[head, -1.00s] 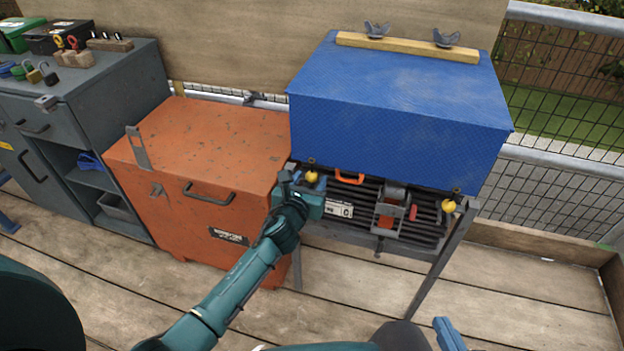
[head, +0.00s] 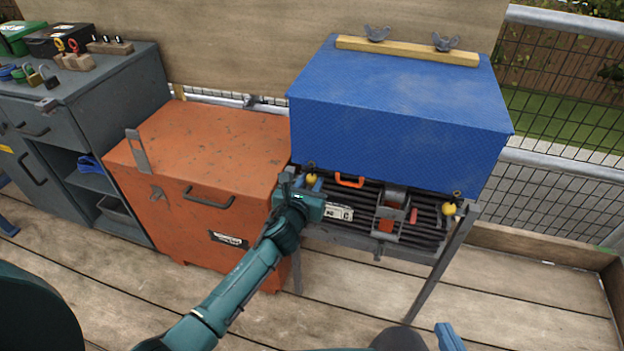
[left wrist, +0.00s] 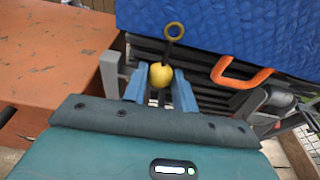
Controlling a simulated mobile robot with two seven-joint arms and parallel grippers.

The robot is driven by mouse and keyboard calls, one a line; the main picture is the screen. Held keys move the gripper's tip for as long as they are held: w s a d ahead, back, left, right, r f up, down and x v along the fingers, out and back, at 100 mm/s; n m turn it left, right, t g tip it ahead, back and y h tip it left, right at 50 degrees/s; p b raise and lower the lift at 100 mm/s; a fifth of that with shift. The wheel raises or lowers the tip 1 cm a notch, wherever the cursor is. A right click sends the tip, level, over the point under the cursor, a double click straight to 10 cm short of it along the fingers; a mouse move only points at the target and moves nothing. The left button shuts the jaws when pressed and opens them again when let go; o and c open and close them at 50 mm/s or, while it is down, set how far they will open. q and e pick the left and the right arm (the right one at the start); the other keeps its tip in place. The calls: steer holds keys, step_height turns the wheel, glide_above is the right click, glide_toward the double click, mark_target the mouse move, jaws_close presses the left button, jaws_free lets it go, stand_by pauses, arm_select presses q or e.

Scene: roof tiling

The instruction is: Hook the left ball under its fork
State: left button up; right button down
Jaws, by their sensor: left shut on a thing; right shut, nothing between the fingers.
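The left ball (head: 311,179) is yellow and sits at the front left corner of the stand, below the blue cover (head: 400,135). In the left wrist view the same ball (left wrist: 160,75) is between my blue fingertips, with a dark stem and ring (left wrist: 173,31) rising above it. My left gripper (head: 313,184) is shut on this ball; it also shows in the left wrist view (left wrist: 160,84). I cannot make out the left fork. The right ball (head: 449,209) hangs at the other front corner. My right gripper (head: 446,336) is shut and empty at the bottom edge, partly cut off.
An orange chest (head: 195,150) stands close on the left of the stand. An orange handle (head: 350,181) and a tool with a grey body (head: 391,205) are on the slatted shelf under the cover. A grey cabinet (head: 115,75) is further left. The deck in front is clear.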

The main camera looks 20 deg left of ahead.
arm_select(q)
steer(key=shift+s+f+p, duration=0.15)
steer(key=shift+s+p, duration=0.05)
steer(key=shift+s, duration=0.95)
steer(key=shift+s+f+p, duration=0.15)
steer(key=shift+s+p, duration=0.05)
steer(key=shift+s, duration=0.9)
